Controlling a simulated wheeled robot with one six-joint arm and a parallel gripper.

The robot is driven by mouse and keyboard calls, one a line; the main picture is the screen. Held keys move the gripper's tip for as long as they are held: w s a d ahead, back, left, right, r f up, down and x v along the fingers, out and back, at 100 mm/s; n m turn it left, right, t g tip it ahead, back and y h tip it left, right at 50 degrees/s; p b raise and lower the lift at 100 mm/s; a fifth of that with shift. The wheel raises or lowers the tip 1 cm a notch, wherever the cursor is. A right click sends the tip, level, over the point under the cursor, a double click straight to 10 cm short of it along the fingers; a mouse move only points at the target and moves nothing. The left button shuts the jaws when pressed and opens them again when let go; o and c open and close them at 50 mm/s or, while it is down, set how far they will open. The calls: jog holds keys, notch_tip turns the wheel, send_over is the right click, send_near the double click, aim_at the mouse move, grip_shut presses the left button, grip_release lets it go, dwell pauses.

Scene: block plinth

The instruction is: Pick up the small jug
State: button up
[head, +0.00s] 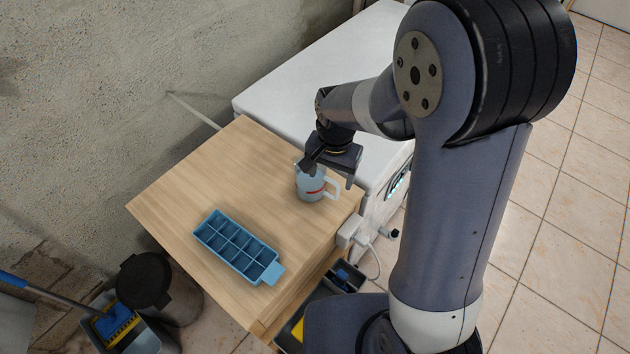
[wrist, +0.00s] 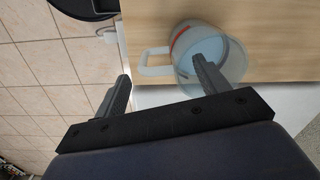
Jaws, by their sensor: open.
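The small jug (head: 311,185) is light grey-blue with a red mark and a handle on its right side. It stands upright on the wooden top (head: 190,185), near its right corner. In the wrist view the jug (wrist: 226,76) is seen from above, its handle pointing left. My gripper (head: 329,171) is open just above the jug. In the wrist view my gripper (wrist: 162,80) has one finger in front of the jug's opening and the other left of the handle. I cannot tell whether that finger is inside the rim or above it.
A blue compartment tray (head: 238,247) lies on the wooden top, left of and nearer than the jug. A white appliance (head: 300,80) stands behind. A wall rises behind.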

aim_at(329, 196)
jog(key=shift+s+f+p, duration=0.15)
jog(key=shift+f+p, duration=0.15)
jog(key=shift+f, duration=1.35)
jog(key=shift+s+f+p, duration=0.1)
jog(key=shift+f+p, duration=0.15)
jog(key=shift+f, duration=1.4)
jog(key=c, duration=1.4)
jog(key=shift+r, duration=0.2)
jog(key=shift+r+b, duration=0.4)
jog(key=shift+r, duration=4.4)
